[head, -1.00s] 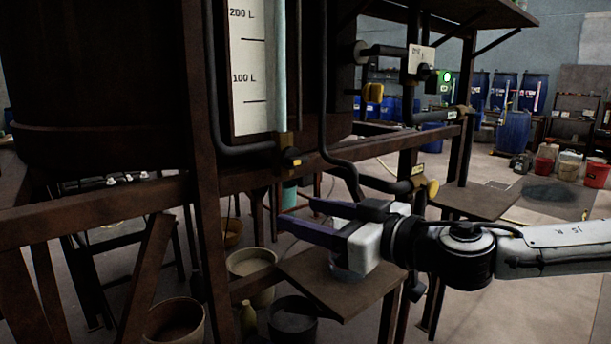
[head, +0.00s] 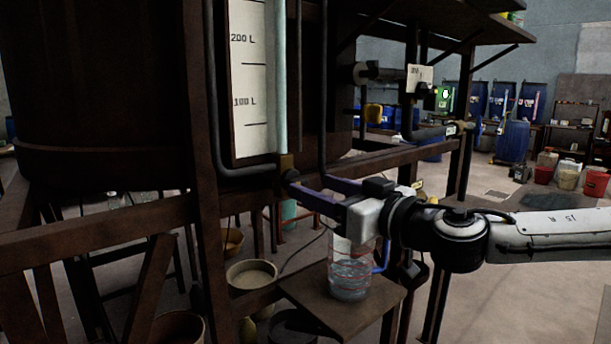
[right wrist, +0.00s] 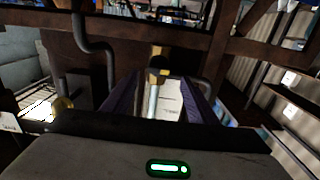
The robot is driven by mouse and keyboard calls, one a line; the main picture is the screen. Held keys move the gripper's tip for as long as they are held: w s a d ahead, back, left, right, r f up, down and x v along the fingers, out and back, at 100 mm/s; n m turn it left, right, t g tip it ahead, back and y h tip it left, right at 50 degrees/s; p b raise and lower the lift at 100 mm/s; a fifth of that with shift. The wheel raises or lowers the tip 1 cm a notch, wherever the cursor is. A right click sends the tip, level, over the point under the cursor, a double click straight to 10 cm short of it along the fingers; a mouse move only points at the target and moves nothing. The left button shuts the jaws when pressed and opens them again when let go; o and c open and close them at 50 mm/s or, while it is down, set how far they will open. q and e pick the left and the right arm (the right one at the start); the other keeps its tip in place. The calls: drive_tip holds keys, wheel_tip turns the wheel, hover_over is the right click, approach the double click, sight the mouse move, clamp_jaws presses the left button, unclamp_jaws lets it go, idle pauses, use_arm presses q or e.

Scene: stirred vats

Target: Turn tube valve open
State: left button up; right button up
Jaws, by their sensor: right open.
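The sight tube (head: 281,80) runs down beside the white litre scale (head: 249,90) on the dark vat. The tube valve (head: 285,164) is a brass-coloured body at the tube's foot; its handle is largely hidden in the head view by my fingers. My right gripper (head: 308,188) is open, its purple fingers pointing left at the valve. In the right wrist view the valve (right wrist: 157,66) shows a yellow and black part, centred between the tips of the open fingers (right wrist: 160,84). I cannot tell whether they touch it. My left gripper is not in view.
A clear jug (head: 350,275) stands on a small wooden shelf (head: 325,305) under my right gripper. A rusty frame beam (head: 100,220) runs below the vat, and dark pipes (head: 214,100) flank the scale. Buckets (head: 250,274) stand on the floor below.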

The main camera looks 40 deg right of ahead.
sight(301, 182)
drive_tip(key=shift+w+p, duration=0.4)
drive_tip(key=shift+w, duration=0.25)
drive_tip(key=shift+w+d+f, duration=0.1)
drive_tip(key=shift+w+d, duration=0.05)
drive_tip(key=shift+w, duration=0.1)
drive_tip(key=shift+w+d+f, duration=0.1)
drive_tip(key=shift+w+d, duration=0.05)
drive_tip(key=shift+d, duration=0.05)
drive_tip(key=shift+w+b, duration=0.35)
drive_tip(key=shift+b, duration=0.05)
drive_tip(key=shift+w+a, duration=0.1)
drive_tip(key=shift+w, duration=0.3)
drive_tip(key=shift+w+a, duration=0.3)
drive_tip(key=shift+r, duration=0.2)
drive_tip(key=shift+c, duration=0.4)
drive_tip(key=c, duration=1)
